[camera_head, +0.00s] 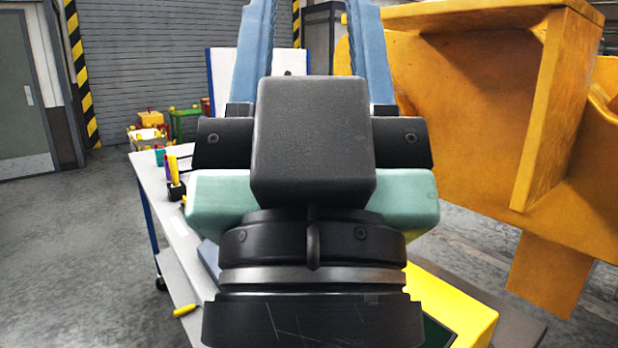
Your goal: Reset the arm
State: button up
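My arm fills the middle of the head view, its black wrist with a silver ring at the bottom. My gripper (313,30) points away from me and upward in the picture. It has a teal body, a black box on top and two long blue fingers. The fingers stand well apart with nothing seen held between them, so it looks open.
A large yellow casting (465,110) stands close on the right. A pale table (160,205) behind my arm bears small coloured items and a yellow object (185,311). A yellow-topped thing (455,300) is low right. Crates (150,135) stand far back. The left floor is clear.

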notch_tip(320, 180, up, 17)
jog(key=p, duration=1.4)
jog(key=shift+a, duration=0.15)
jog(key=shift+w+f, duration=0.1)
jog(key=shift+f, duration=0.05)
